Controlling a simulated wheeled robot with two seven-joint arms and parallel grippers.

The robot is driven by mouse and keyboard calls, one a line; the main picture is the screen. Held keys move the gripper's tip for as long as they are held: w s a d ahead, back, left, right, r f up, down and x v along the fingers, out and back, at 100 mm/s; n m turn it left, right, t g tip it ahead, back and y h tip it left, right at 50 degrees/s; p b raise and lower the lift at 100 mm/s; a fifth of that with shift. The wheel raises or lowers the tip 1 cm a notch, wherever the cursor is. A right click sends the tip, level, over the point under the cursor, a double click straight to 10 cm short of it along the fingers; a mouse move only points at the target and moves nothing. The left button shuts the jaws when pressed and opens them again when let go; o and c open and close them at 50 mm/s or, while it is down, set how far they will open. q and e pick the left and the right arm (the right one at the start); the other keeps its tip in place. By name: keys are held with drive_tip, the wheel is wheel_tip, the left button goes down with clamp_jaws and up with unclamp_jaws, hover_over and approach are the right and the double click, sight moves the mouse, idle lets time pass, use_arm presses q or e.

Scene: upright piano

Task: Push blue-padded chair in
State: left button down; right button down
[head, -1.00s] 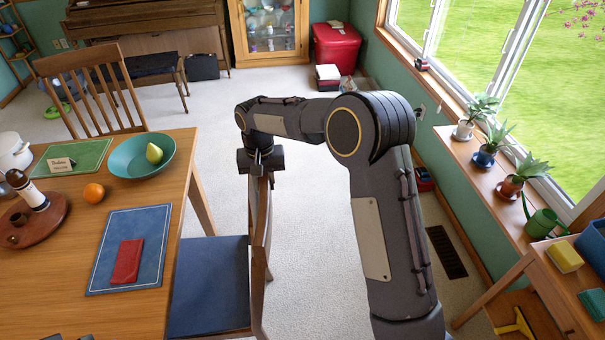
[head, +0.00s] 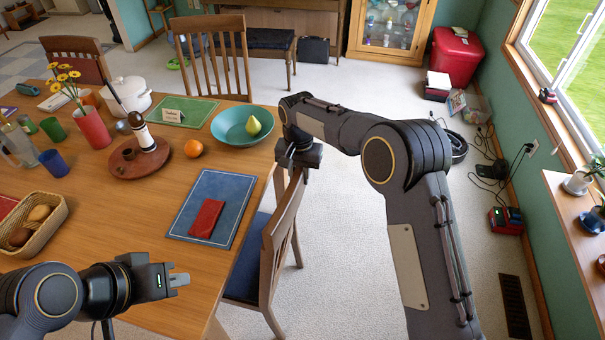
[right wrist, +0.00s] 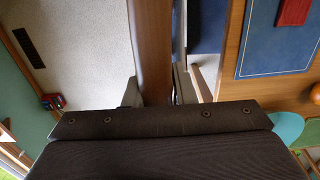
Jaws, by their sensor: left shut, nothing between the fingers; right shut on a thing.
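The blue-padded chair (head: 284,225) stands at the table's right side, its wooden back facing right. Its blue seat (head: 245,262) is partly under the table edge and partly hidden by it. My right gripper (head: 300,168) is shut on the top of the chair's back. In the right wrist view the wooden chair back (right wrist: 152,45) lies between the fingers (right wrist: 155,92). My left gripper (head: 180,280) is shut and empty above the table's near part. The wooden table (head: 110,225) fills the left of the head view.
A blue placemat (head: 183,224) with a red napkin (head: 205,218), a teal bowl (head: 235,130) and an orange (head: 193,148) lie on the table near the chair. Another wooden chair (head: 225,60) stands behind the table. Carpet (head: 345,250) is clear right of the chair.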

drive_tip(key=shift+a+r, duration=0.1)
drive_tip(key=shift+a, duration=0.2)
drive_tip(key=c, duration=1.2)
unclamp_jaws()
drive_tip(key=shift+a, duration=0.15)
wheel_tip(320, 180, up, 7)
drive_tip(key=shift+r+b, duration=0.1)
drive_tip(key=shift+b, duration=0.4)
drive_tip(key=shift+r, duration=0.25)
